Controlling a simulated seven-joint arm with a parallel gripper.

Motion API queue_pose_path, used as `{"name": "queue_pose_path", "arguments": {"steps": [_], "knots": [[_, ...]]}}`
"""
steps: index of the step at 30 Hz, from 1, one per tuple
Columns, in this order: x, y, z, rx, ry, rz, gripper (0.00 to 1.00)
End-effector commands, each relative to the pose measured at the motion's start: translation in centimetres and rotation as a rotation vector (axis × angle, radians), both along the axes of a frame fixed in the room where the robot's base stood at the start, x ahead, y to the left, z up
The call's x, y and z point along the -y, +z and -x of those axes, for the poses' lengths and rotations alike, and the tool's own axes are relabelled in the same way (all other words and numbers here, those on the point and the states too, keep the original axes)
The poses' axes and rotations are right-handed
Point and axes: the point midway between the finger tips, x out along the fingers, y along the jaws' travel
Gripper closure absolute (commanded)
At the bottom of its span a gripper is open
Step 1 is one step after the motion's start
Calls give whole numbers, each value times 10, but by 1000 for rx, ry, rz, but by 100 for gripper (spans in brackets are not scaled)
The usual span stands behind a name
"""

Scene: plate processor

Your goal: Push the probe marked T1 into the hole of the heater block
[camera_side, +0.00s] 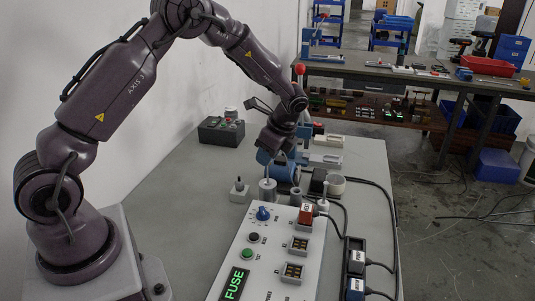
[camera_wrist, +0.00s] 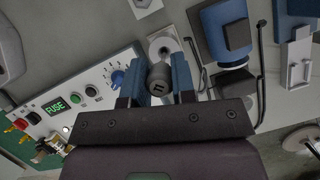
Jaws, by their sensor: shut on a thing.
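My gripper (camera_wrist: 156,78) shows two blue fingers in the wrist view, closed on a short grey cylinder (camera_wrist: 158,72) with a dark mark on its end. I cannot read T1 on it, so I cannot tell whether it is the probe. Beyond it is a pale square plate (camera_wrist: 168,38) with a round part, partly hidden by the cylinder. In the side view my gripper (camera_side: 277,151) points down over the bench, its fingertips hard to make out. A grey round fitting (camera_side: 267,187) stands below it. I cannot tell which fitting is the heater block.
Black cables and labelled connectors (camera_side: 356,258) lie to the right. A blue motor-like body (camera_wrist: 224,32) is close beside the fingers. A dark box (camera_side: 221,130) stands behind.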

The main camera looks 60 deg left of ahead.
Motion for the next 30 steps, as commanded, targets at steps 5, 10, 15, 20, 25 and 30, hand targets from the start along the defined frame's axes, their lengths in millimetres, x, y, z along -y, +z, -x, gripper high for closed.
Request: {"name": "queue_pose_path", "arguments": {"steps": [5, 10, 15, 20, 25, 30], "knots": [[0, 0, 0, 0, 0, 0, 99], [0, 0, 0, 0, 0, 0, 99], [0, -3, 0, 0, 0, 0, 99], [0, -6, 0, 0, 0, 0, 99], [0, -10, 0, 0, 0, -1, 99], [0, -13, 0, 0, 0, -1, 99]]}}
